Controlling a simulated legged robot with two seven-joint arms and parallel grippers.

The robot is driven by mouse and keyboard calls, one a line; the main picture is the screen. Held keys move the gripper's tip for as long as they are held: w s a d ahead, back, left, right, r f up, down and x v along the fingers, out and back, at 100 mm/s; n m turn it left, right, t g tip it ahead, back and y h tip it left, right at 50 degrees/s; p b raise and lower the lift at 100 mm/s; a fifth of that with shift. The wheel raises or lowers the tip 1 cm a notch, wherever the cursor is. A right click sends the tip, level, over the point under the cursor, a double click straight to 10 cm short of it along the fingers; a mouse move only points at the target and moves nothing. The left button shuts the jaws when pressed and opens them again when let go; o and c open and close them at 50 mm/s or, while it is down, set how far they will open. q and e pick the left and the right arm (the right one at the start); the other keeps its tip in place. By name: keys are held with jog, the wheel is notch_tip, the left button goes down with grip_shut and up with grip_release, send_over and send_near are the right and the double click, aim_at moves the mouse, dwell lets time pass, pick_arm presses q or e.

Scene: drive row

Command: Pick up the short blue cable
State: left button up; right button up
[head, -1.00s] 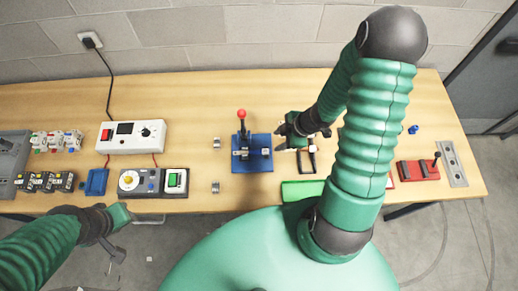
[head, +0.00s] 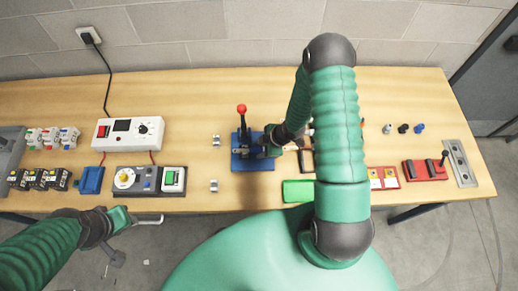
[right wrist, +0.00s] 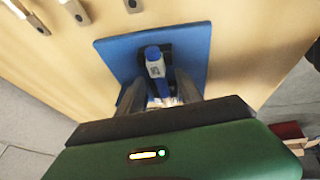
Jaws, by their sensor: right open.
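In the right wrist view a short blue piece with a pale printed label (right wrist: 154,62) stands at the middle of a blue base plate (right wrist: 190,45). It may be the short blue cable; I cannot tell for sure. My right gripper (right wrist: 158,90) is open, its fingers on either side of the near end of this piece. In the head view the right gripper (head: 264,145) is at the right side of the blue base plate (head: 252,165), which carries a red-knobbed lever (head: 242,109). My left gripper (head: 124,217) is below the table's front edge, jaws unclear.
A white box with a red switch (head: 130,132) and a grey panel with dials (head: 150,181) stand to the left. A green block (head: 298,191) lies at the front. Small grey, black and blue pegs (head: 403,128) stand to the right. The back strip of the table is clear.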

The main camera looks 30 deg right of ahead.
jog(key=shift+a, duration=0.1)
jog(key=shift+c, duration=0.8)
grip_shut()
